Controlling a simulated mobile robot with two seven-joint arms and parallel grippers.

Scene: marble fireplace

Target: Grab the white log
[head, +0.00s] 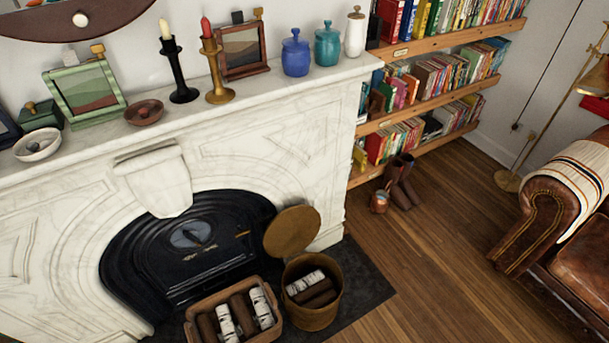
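White birch-like logs with dark marks lie in two containers on the dark hearth. One white log (305,282) lies on top of brown logs (318,297) in a round brown bin (313,318). Two more white logs, a left one (227,324) and a right one (262,308), lie beside brown logs in a rectangular tan basket (278,329). The basket's lower edge is partly cut off by the frame. Neither of my grippers shows in the head view.
A round lid (292,231) stands open behind the bin. The black fireplace insert (190,240) and marble mantel (250,110) rise behind. Boots (400,185) stand by the bookshelf (430,85). A brown leather sofa (545,220) is at right. The wood floor (440,260) between is clear.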

